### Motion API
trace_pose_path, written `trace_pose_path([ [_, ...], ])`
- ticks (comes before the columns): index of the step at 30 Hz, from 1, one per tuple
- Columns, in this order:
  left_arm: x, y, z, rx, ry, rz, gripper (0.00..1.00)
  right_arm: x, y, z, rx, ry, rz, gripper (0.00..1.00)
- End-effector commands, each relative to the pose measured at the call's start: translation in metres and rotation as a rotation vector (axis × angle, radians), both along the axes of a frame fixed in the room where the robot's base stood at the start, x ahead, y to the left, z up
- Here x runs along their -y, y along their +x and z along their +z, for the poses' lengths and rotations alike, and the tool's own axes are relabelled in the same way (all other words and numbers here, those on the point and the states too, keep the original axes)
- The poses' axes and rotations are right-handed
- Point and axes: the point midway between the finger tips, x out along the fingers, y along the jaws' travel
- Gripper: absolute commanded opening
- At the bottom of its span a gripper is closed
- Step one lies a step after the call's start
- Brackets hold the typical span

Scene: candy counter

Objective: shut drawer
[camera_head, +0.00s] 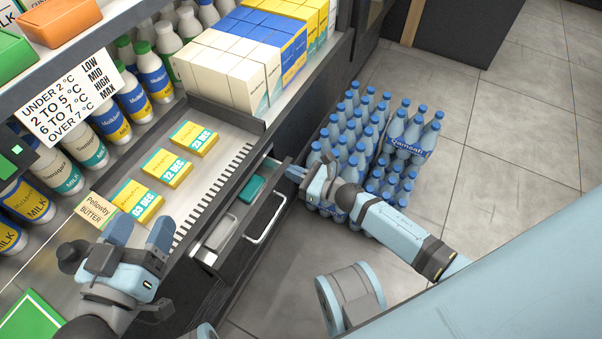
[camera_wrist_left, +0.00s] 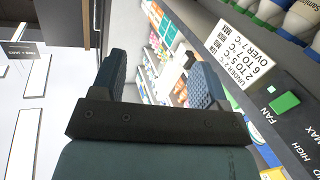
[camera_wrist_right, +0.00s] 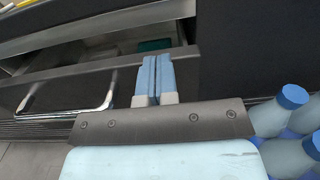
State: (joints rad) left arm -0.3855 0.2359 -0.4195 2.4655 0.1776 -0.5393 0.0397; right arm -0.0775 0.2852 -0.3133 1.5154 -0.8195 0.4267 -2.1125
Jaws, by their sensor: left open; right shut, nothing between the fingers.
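The drawer (camera_head: 237,232) stands open below the shelf, with a silver bar handle (camera_head: 271,222) on its front. A teal item (camera_head: 252,188) and a pale item (camera_head: 220,231) lie inside it. My right gripper (camera_head: 297,173) is shut and empty, at the drawer front's far end. In the right wrist view its closed fingers (camera_wrist_right: 154,77) are at the drawer front's top edge, right of the handle (camera_wrist_right: 65,108); whether they touch it I cannot tell. My left gripper (camera_head: 140,238) is open and empty over the shelf's near end; its spread fingers show in the left wrist view (camera_wrist_left: 158,80).
Packs of blue-capped bottles (camera_head: 355,135) stand on the floor beside my right gripper. Yellow butter packs (camera_head: 166,167) lie on the shelf above the drawer. Cartons (camera_head: 233,70) and milk bottles stand behind. The floor (camera_head: 505,150) to the right is clear.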

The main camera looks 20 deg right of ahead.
Motion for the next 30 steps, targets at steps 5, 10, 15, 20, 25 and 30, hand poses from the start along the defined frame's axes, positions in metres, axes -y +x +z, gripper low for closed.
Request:
trace_pose_path([
  [5,-0.001,0.001,0.002,0.031,0.016,-0.002,0.68,-0.009,0.012,-0.001,0.0,0.001,0.0,0.0],
  [10,-0.002,0.004,0.006,0.057,0.028,-0.006,0.68,-0.013,0.016,0.0,-0.001,0.001,0.0,0.0],
  [15,-0.003,0.004,0.005,0.057,0.03,-0.006,0.68,-0.014,0.017,0.0,-0.001,0.001,0.0,0.0],
  [20,-0.002,0.004,0.003,0.051,0.029,-0.004,0.68,-0.014,0.017,0.0,-0.001,0.001,0.0,0.0],
  [25,-0.002,0.005,0.001,0.045,0.029,-0.001,0.68,-0.013,0.017,0.0,-0.001,0.001,0.0,0.0],
  [30,-0.003,0.006,-0.002,0.051,0.032,0.002,0.68,-0.004,0.02,-0.001,0.0,0.0,0.002,0.0],
])
